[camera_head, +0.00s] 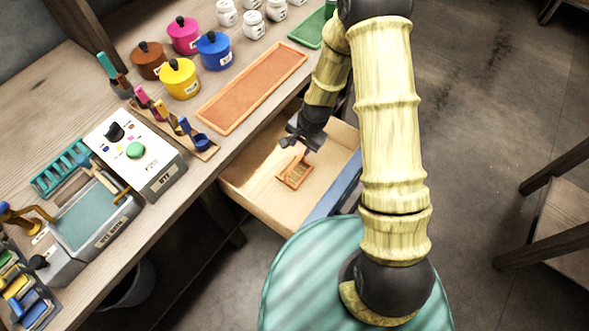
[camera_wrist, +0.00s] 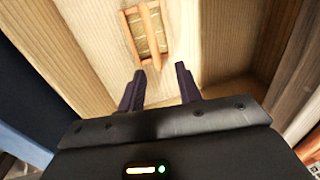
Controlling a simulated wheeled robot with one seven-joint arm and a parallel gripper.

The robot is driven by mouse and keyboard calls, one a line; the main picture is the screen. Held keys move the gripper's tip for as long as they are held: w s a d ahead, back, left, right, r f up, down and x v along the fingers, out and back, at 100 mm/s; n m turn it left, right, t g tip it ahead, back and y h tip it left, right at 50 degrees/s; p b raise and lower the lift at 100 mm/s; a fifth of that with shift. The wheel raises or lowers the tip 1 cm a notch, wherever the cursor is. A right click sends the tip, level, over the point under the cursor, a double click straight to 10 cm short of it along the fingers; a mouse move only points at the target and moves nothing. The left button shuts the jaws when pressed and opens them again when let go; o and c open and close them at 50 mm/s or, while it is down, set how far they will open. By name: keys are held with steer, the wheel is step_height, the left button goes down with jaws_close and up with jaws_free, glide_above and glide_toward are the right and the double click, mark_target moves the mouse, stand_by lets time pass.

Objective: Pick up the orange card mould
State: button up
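The orange card mould (camera_head: 295,173) is a small framed rectangle with a handle bar, lying in the open wooden drawer. In the wrist view the mould (camera_wrist: 136,37) shows at the upper middle, with its bar pointing toward my gripper. My gripper (camera_head: 301,149) is over the drawer, just above and beside the mould. In the wrist view the two dark fingers of my gripper (camera_wrist: 160,78) are spread apart with nothing between them. The fingertips are short of the mould's frame, near the end of its bar.
The drawer (camera_head: 258,203) has raised wooden walls and a blue front (camera_head: 333,192). The bench above holds an orange tray (camera_head: 252,87), coloured pots (camera_head: 179,78), a tool rack (camera_head: 190,138) and a white machine (camera_head: 136,151). The drawer floor around the mould is clear.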

mark_target(298, 159)
steer(key=f, duration=0.4)
steer(key=shift+w+a+f, duration=0.15)
steer(key=shift+w+a, duration=0.1)
steer(key=shift+a, duration=0.1)
steer(key=shift+a+f, duration=0.15)
steer(key=shift+f, duration=2.45)
jaws_close()
